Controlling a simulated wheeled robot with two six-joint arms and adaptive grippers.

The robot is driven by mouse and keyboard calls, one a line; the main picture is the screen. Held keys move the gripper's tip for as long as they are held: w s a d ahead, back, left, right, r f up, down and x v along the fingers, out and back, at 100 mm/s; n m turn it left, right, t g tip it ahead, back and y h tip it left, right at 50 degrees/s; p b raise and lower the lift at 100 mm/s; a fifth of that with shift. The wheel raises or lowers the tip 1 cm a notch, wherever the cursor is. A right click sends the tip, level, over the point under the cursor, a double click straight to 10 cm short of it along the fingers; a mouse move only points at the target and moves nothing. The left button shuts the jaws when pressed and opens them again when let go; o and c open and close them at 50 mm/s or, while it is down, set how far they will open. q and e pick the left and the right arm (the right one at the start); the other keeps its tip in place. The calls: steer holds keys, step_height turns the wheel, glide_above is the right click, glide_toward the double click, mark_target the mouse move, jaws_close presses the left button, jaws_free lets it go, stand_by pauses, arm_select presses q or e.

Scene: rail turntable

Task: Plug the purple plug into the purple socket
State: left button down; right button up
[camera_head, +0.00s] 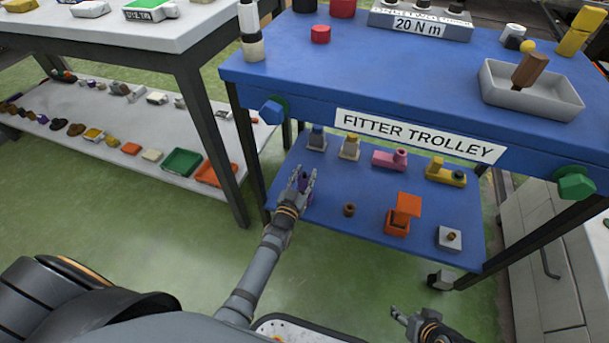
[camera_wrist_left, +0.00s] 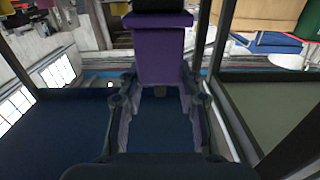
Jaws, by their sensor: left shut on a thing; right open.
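My left gripper (camera_head: 302,182) is at the left end of the trolley's lower blue shelf, shut on a purple piece (camera_head: 304,188) that I take for the purple plug. The fingers hide most of it. In the left wrist view a purple block (camera_wrist_left: 160,52) with a dark top stands straight ahead of the fingers. I cannot tell whether it is the plug or the purple socket, or whether the two touch. No separate purple socket shows in the head view. My right gripper (camera_head: 400,317) is open and empty, low at the front right, away from the shelf.
The lower shelf (camera_head: 340,185) also holds a pink fitting (camera_head: 390,160), a yellow one (camera_head: 445,172), an orange one (camera_head: 403,214) and a grey block (camera_head: 449,239). The trolley's top (camera_head: 400,75) overhangs the shelf. A table leg (camera_head: 212,140) stands to the left.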

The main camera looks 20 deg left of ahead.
mark_target(303, 187)
arm_select(q)
steer(key=shift+p, duration=0.5)
stand_by(1.1)
steer(key=shift+f+b, duration=1.7)
steer(key=shift+f, duration=0.4)
steer(key=c, duration=0.8)
jaws_free()
steer(key=s, duration=1.2)
steer(key=shift+a, duration=0.2)
